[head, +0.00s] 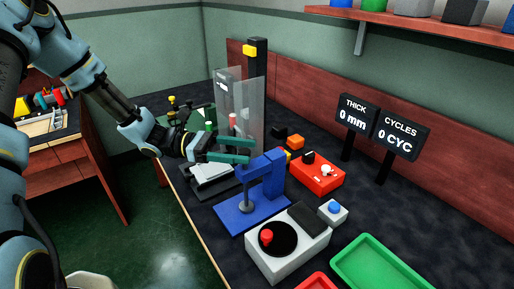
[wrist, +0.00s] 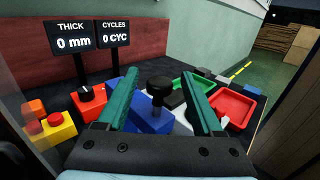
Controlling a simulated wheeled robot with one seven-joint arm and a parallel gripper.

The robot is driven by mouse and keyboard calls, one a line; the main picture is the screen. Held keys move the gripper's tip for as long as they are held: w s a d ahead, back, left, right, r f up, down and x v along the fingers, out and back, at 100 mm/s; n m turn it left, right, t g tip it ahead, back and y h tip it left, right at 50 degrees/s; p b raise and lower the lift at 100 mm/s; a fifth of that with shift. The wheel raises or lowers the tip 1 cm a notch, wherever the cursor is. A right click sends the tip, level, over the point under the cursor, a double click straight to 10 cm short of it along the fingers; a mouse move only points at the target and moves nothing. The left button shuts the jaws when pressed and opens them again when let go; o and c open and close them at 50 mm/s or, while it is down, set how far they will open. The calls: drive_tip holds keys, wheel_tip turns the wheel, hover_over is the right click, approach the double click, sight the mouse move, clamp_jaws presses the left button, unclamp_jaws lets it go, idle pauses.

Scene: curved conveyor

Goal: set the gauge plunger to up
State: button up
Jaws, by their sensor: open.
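The blue gauge (head: 272,177) stands on the dark bench, with an upright frame on a flat blue base. Its plunger's dark foot (head: 245,207) is low, at or close to the base. In the wrist view a black knob (wrist: 160,85) rises above the gauge's blue body (wrist: 152,118). My gripper (head: 252,150) is at the gauge's top; its teal fingers are open. In the wrist view the open gripper (wrist: 158,78) has the knob between its fingers in the picture, with gaps on both sides. I cannot tell the exact depth between fingers and knob. The fingers hide the gauge's top in the head view.
A THICK display (head: 354,112) reads 0 mm and a CYCLES display (head: 402,133) reads 0 CYC. A clear panel (head: 250,100) stands close behind my gripper. A red box (head: 317,176), a white box with a red knob (head: 290,252) and a green tray (head: 375,268) surround the gauge.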

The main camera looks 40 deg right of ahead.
drive_tip(key=shift+p+x, duration=0.4)
drive_tip(key=shift+x, duration=1.55)
drive_tip(key=shift+c, duration=0.2)
clamp_jaws()
